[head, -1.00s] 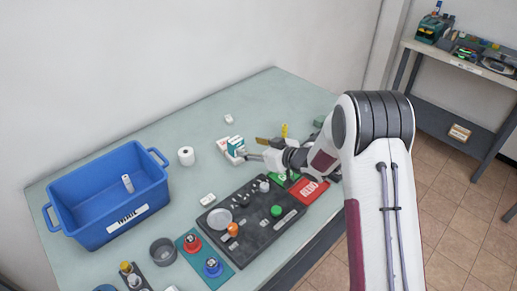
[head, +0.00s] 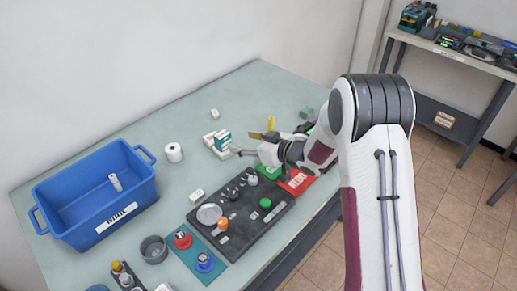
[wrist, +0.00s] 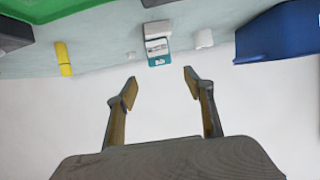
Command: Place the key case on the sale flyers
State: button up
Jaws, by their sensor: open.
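My gripper (head: 243,143) is open and empty in the head view, held over the far part of the table beside a white and teal box (head: 222,141). In the wrist view its two fingers (wrist: 160,85) stand apart with nothing between them, facing the pale wall. The sale flyers look to be the red sheet with white lettering (head: 297,182), at the table's right edge, partly behind my arm. I cannot tell which small item is the key case.
A blue mail bin (head: 85,205) stands at the left. A black tray (head: 250,232) with several small items lies in front of my gripper. A green sheet (head: 268,171) adjoins the red one. A white roll (head: 173,152) and a yellow item (head: 271,123) stand nearby.

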jog(key=s+d+r+m+t+h, duration=0.25)
jog(key=d+r+h, duration=0.25)
jog(key=d+r, duration=0.6)
jog(key=s+d+r+m+g+h, duration=0.1)
jog(key=s+d+r+m+h, duration=0.25)
jog(key=s+d+r, duration=0.4)
jog(key=s+m+g, duration=0.3)
jog(key=s+g, duration=0.2)
jog(key=s, duration=2.9)
jog(key=shift+r+h, duration=0.25)
jog(key=shift+h, duration=0.2)
jog(key=shift+d, duration=0.1)
